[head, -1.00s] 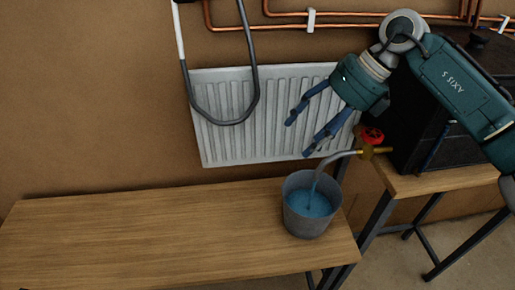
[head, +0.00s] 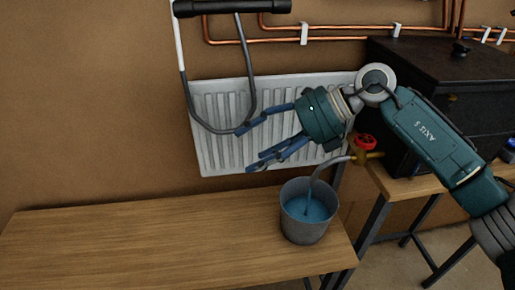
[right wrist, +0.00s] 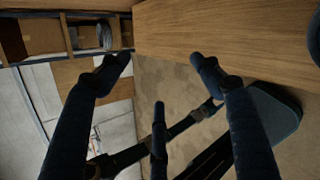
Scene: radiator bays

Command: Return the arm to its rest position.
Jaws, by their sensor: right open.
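My right arm (head: 425,130) comes in from the right in the head view. My right gripper (head: 248,147) is open and empty, with its fingers spread in front of the white radiator (head: 222,150), above the bench and up and left of the bucket. In the right wrist view its fingers (right wrist: 160,68) are apart, with nothing between them but floor and the bench edge. My left gripper is not in view.
A grey bucket (head: 303,231) with blue liquid stands at the right end of the wooden bench (head: 150,245). A spout from the brass valve with a red handle (head: 366,142) reaches into it. A black box (head: 440,60) stands at right. The bench's left part is clear.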

